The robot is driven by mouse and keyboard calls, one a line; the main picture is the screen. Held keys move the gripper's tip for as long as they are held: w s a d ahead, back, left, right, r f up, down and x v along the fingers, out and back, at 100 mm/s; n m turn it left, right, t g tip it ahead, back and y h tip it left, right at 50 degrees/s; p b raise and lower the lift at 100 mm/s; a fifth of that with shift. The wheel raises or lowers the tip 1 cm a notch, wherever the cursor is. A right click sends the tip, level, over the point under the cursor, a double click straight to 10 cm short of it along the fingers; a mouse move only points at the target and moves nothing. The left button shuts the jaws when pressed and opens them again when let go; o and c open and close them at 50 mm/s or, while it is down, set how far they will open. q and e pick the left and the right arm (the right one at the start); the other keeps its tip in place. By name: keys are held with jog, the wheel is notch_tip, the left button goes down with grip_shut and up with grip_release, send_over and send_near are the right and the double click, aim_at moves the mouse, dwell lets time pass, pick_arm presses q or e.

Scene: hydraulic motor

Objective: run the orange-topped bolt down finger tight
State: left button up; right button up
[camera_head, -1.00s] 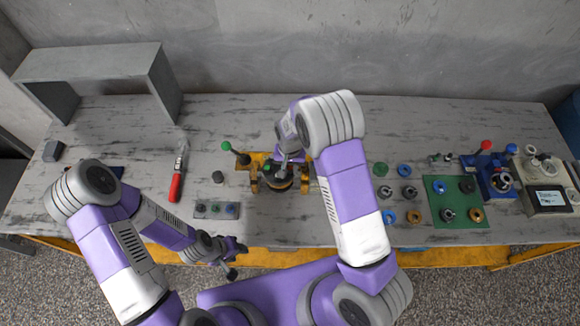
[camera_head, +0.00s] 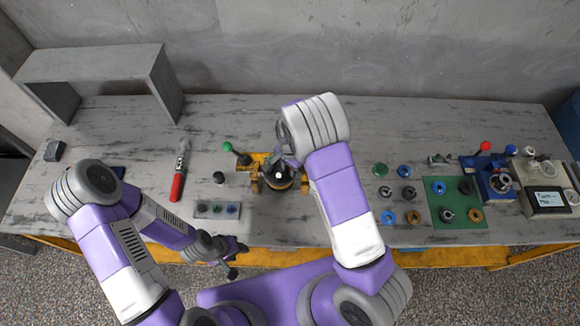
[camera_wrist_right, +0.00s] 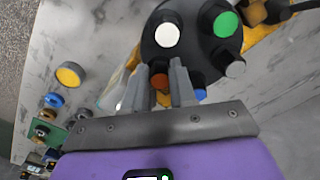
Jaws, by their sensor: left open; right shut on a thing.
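The motor (camera_head: 281,178) is a dark round body in a yellow fixture at the middle of the bench. In the right wrist view its dark top (camera_wrist_right: 190,55) carries bolts with white (camera_wrist_right: 167,35), green (camera_wrist_right: 225,24), grey (camera_wrist_right: 235,69) and blue (camera_wrist_right: 200,93) tops. My right gripper (camera_wrist_right: 160,80) is at the rim of that top, shut on the orange-topped bolt (camera_wrist_right: 160,97), which shows between its fingers. The fingers hide most of the bolt, so its depth cannot be told. My left gripper (camera_head: 236,252) is open and empty near the bench's front edge, away from the motor.
A green-knobbed lever (camera_head: 228,147) stands left of the motor. A small tray (camera_head: 200,214) and a red-handled tool (camera_head: 177,186) lie further left. Rings and fittings lie right, some on a green mat (camera_head: 460,216), beside a blue device (camera_head: 490,178) and a meter (camera_head: 546,198).

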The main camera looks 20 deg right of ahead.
jog(key=shift+m, duration=1.2)
jog(key=o, duration=0.6)
jog(key=shift+d, duration=0.1)
jog(key=shift+r+p, duration=2.3)
jog(key=shift+r, duration=1.75)
